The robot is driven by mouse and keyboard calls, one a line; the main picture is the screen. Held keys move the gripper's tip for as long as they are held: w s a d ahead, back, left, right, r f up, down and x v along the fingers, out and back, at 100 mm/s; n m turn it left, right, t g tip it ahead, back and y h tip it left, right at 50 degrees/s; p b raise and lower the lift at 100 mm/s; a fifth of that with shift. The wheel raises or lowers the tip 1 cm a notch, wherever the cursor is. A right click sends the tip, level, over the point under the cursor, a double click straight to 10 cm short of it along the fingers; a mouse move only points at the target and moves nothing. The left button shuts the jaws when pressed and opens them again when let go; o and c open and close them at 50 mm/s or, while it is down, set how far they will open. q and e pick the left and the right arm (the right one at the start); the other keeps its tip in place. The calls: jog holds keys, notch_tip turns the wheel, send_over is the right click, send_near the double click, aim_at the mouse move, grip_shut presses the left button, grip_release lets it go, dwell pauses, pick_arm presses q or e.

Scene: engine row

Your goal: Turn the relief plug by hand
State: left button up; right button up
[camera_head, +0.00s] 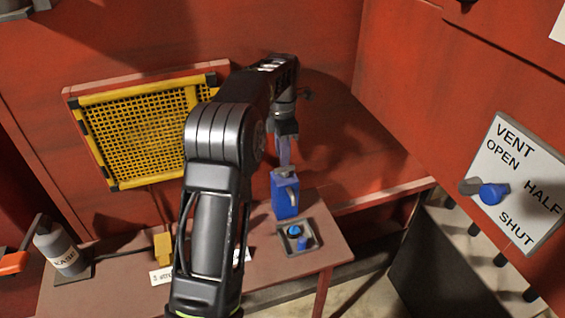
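No part is labelled as the relief plug. A small grey square block with a round blue part (296,231) sits on the brown table. Another blue knob (493,194) with a grey lever is on a white plate at the right, marked VENT, OPEN, HALF and SHUT; its lever points left. My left gripper (285,158) points down over the table, just above a blue box-like object (285,196) with a pale loop on its front. I cannot tell whether the fingers touch or hold it. My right gripper is not in view.
A yellow mesh guard (135,130) is on the red wall behind my arm. On the table (110,293), a grey bottle (61,250) stands at the left and a yellow piece (163,246) near the middle. A dark opening lies right of the table.

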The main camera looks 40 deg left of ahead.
aim_at(285, 170)
pick_arm(q)
jog(key=shift+f+p, duration=0.35)
jog(key=shift+f, duration=1.75)
jog(key=shift+c, duration=0.6)
grip_shut()
